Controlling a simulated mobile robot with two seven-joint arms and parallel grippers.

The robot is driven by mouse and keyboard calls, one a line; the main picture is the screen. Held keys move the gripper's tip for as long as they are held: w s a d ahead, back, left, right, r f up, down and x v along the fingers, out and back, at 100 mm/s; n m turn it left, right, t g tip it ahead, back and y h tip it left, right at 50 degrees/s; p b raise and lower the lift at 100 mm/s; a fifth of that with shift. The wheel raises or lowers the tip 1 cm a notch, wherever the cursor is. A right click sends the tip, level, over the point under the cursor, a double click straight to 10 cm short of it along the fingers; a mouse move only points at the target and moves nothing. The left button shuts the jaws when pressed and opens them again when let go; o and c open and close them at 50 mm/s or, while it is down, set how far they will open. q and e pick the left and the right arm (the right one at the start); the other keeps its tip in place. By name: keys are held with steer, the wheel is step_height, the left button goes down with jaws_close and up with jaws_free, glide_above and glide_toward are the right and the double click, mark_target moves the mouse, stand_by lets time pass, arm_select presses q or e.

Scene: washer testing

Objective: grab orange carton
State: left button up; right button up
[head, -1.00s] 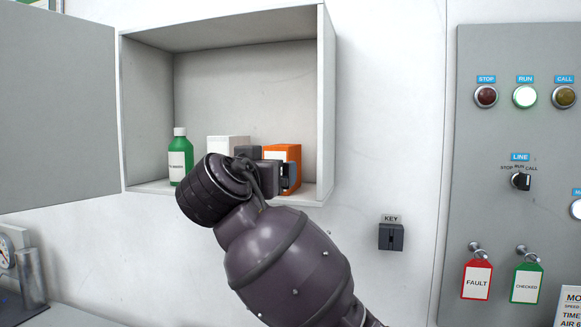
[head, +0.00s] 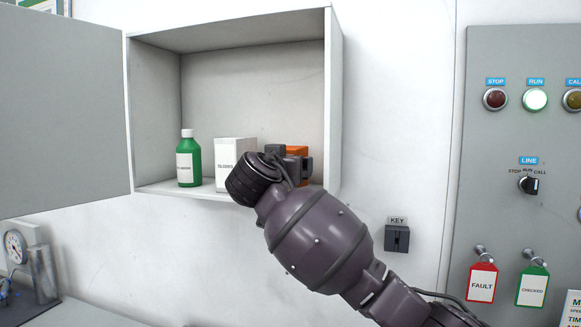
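The orange carton (head: 297,151) stands at the right end of the open wall cabinet's shelf. My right gripper (head: 297,166) is in front of the carton, at the cabinet opening. Its fingers are mostly hidden behind the wrist, so I cannot tell whether they are open or shut, or whether they touch the carton. My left gripper is not in view.
A white carton (head: 233,163) stands just left of the orange one, and a green bottle (head: 188,160) farther left. The cabinet's right wall (head: 333,100) is close to my gripper. The open door (head: 60,110) is at left. A key box (head: 397,238) and control panel are at right.

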steer(key=shift+w+d, duration=0.15)
steer(key=shift+w, duration=0.25)
steer(key=c, duration=1)
steer(key=shift+c, duration=0.2)
